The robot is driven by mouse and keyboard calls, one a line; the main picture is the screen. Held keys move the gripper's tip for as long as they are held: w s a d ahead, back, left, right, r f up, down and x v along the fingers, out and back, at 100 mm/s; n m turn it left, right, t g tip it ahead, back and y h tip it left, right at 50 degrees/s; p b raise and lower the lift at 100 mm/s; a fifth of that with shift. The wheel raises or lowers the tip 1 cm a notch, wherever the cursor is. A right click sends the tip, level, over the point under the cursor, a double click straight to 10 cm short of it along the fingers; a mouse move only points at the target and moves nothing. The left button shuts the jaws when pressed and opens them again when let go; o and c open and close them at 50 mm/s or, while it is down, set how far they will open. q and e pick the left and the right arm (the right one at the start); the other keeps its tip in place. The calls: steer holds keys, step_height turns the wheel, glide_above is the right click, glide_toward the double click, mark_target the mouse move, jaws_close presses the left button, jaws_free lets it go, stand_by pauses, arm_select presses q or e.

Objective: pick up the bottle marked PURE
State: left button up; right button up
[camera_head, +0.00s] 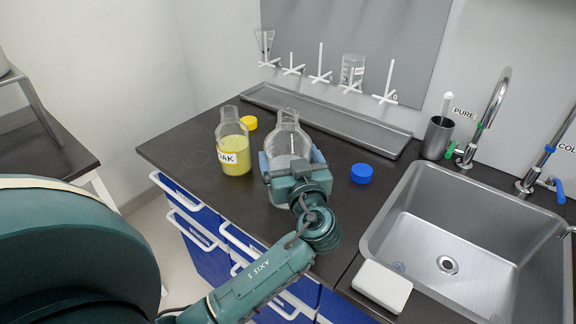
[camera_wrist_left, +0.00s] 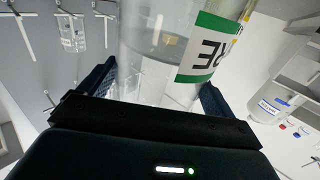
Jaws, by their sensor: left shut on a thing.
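The clear glass bottle (camera_head: 288,138) stands upright at the middle of the dark counter, with clear liquid in it. In the left wrist view the bottle (camera_wrist_left: 150,45) fills the middle, and its green-edged white label (camera_wrist_left: 208,50) shows the letters "RE"; the rest of the word is turned away. My left gripper (camera_head: 291,163) is shut on the bottle's body, with one finger on each side, as the left wrist view (camera_wrist_left: 157,90) also shows. The gripper hides the bottle's lower front, so I cannot tell whether its base touches the counter. My right gripper is not in view.
A bottle of yellow liquid (camera_head: 234,145) stands close on the left, with a yellow cap (camera_head: 249,123) behind it. A blue cap (camera_head: 361,173) lies to the right. A metal tray (camera_head: 350,133) runs behind. The sink (camera_head: 405,215) and a white block (camera_head: 382,285) are at the right.

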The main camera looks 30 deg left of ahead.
arm_select(q)
steer(key=c, duration=0.7)
steer(key=shift+w+a+r, duration=0.1)
steer(key=shift+r, duration=0.1)
steer(key=shift+c, duration=0.7)
steer(key=shift+r, duration=0.1)
